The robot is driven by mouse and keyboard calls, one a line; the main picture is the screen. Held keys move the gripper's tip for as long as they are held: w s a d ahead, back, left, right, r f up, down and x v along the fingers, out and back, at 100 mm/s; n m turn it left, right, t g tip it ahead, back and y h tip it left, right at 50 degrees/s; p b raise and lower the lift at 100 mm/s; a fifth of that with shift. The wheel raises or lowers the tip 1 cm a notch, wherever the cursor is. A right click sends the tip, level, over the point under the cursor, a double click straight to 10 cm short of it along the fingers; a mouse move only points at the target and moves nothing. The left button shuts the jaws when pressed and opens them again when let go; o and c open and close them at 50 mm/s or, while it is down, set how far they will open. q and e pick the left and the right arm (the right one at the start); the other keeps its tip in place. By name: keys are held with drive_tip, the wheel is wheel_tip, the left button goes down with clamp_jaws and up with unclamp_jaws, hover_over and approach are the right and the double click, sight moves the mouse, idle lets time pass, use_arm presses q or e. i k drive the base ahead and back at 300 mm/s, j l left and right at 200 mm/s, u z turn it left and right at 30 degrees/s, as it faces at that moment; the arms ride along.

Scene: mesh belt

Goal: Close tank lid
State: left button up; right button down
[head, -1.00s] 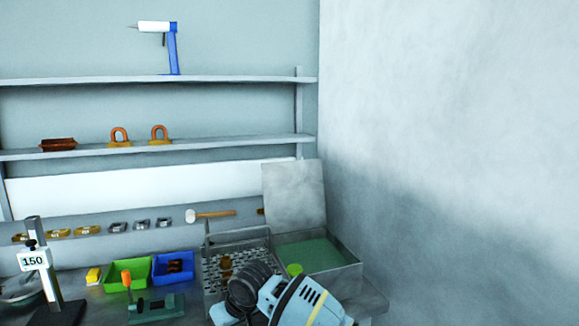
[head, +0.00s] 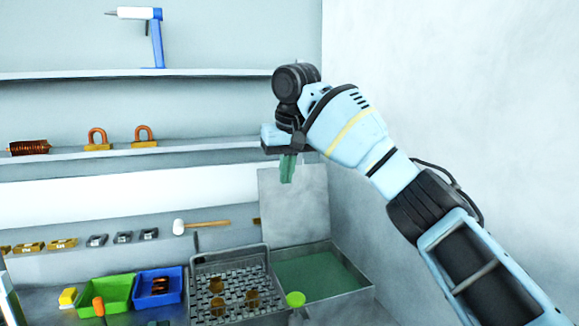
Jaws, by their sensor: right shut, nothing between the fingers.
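The tank (head: 345,302) is a grey metal box with green liquid inside, on the bench at the lower right. Its grey lid (head: 300,212) stands upright and open at the tank's back edge, against the wall. My right gripper (head: 288,168) points down above the lid's top edge, shut with nothing between its green fingertips. The fingertips overlap the upper part of the lid in the picture. I cannot tell whether they touch it. My left gripper is out of view.
A mesh basket (head: 262,252) holding several brown pieces stands left of the tank. A green-topped item (head: 295,299) is at the tank's front left. Blue (head: 174,293) and green (head: 117,294) bins and a mallet (head: 205,225) are further left. The wall closes in on the right.

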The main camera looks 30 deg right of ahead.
sight(296, 212)
drive_tip(key=i+l, duration=0.85)
drive_tip(key=i, duration=0.1)
